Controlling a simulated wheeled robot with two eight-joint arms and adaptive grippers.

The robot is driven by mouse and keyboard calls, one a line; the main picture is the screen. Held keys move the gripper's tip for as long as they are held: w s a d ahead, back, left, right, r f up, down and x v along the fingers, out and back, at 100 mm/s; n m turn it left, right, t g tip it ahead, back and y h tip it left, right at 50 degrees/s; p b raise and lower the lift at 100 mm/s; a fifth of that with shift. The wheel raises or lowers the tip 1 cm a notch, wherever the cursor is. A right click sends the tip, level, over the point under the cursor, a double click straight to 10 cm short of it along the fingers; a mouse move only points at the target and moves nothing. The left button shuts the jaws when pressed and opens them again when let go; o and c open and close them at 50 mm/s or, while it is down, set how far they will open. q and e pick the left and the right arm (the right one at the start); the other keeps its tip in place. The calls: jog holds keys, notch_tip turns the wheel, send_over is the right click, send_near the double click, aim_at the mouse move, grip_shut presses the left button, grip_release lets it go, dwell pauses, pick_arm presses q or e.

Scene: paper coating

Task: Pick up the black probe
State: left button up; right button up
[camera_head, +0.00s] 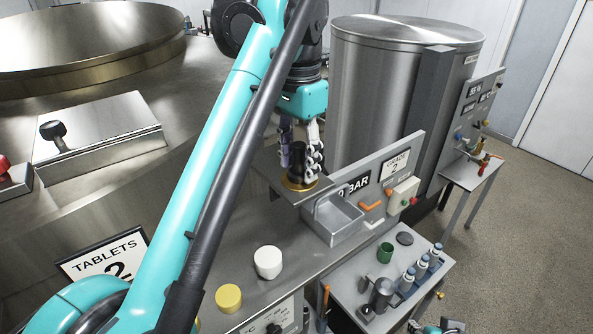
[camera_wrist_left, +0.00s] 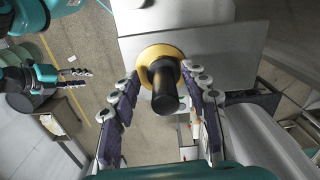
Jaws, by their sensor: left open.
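The black probe (camera_head: 298,160) stands upright with its gold base on a grey metal shelf in the head view. In the left wrist view the probe (camera_wrist_left: 165,88) is a black cylinder on a round yellow-gold base, between the fingers. My left gripper (camera_head: 301,150) is above and around the probe, its fingers on either side. The left wrist view shows this gripper (camera_wrist_left: 165,100) open, with gaps between the fingers and the probe. My right gripper (camera_wrist_left: 78,78) shows at the left of that view, empty, its fingers apart.
A metal tray (camera_head: 333,218) and a panel with labels (camera_head: 404,162) stand just right of the probe. White (camera_head: 268,262) and yellow (camera_head: 228,298) cups are on the nearer counter. A lower table (camera_head: 365,275) holds several bottles. A large steel drum (camera_head: 385,85) stands behind.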

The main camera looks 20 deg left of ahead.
pick_arm(q)
jog(key=shift+s+d, duration=0.1)
jog(key=shift+w+f, duration=0.1)
jog(key=shift+w, duration=0.55)
grip_shut()
jog(key=shift+s, duration=0.35)
pick_arm(e)
jog(key=shift+w, duration=0.15)
pick_arm(q)
jog(key=shift+r, duration=0.25)
pick_arm(e)
jog(key=shift+w, duration=0.1)
